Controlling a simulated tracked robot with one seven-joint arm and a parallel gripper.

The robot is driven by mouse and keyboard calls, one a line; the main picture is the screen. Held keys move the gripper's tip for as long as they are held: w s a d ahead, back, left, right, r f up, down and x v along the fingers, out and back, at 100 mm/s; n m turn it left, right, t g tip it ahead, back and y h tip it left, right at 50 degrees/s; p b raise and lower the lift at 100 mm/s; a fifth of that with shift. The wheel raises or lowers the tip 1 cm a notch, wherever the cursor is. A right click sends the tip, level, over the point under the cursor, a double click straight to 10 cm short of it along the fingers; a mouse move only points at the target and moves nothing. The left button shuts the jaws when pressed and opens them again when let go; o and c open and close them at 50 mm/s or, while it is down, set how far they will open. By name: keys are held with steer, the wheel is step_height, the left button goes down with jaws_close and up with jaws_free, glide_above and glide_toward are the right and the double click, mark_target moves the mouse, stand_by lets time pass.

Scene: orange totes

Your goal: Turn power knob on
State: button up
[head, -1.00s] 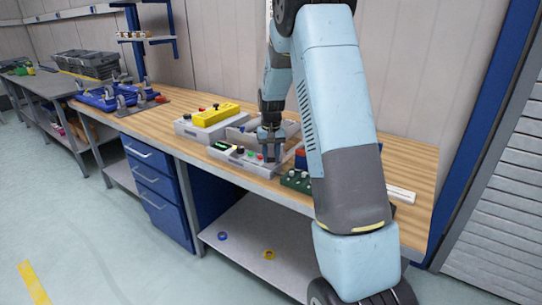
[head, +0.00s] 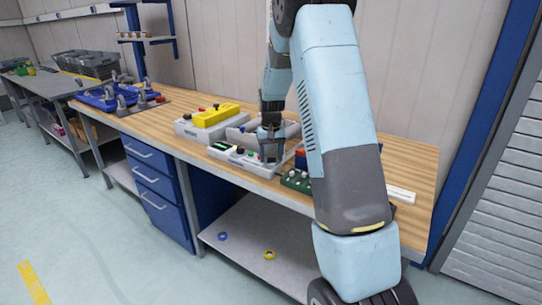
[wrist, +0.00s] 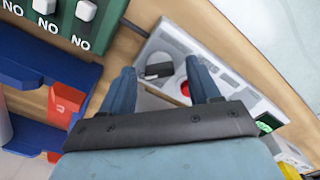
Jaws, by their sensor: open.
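A light grey control box (head: 232,157) sits near the front edge of the wooden bench. In the wrist view, its panel has a dark knob (wrist: 158,70) on a pale round plate, a red button (wrist: 185,88) and a green-lit display (wrist: 267,125). My gripper (head: 270,159) is over the right end of this box, pointing down. In the wrist view, my gripper (wrist: 163,84) is open, with the knob and part of the red button showing between its fingers. Nothing is held. I cannot tell whether a finger touches the box. The knob is hidden in the head view.
A larger box with a yellow block (head: 216,115) stands behind to the left. A green box with white switches (wrist: 58,14) and a blue bin with a red part (wrist: 65,103) lie close on the other side. A blue tray (head: 106,98) is farther left.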

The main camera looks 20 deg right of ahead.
mark_target(271, 158)
step_height(271, 158, up, 14)
steer(key=shift+f, duration=0.15)
stand_by(0.4)
stand_by(0.3)
steer(key=s+a+r+n+t, duration=0.1)
steer(key=s+a+r, duration=0.1)
steer(key=s+r, duration=0.5)
steer(key=s+a+r+t, duration=0.2)
steer(key=s+a+r, duration=0.15)
steer(key=s, duration=0.65)
steer(key=s+a+f+n+t, duration=0.1)
steer(key=s+a+t, duration=0.1)
steer(key=s, duration=1.8)
steer(key=shift+s+a+t, duration=0.2)
steer(key=shift+a+t, duration=0.1)
steer(key=shift+a, duration=0.15)
steer(key=shift+c, duration=0.3)
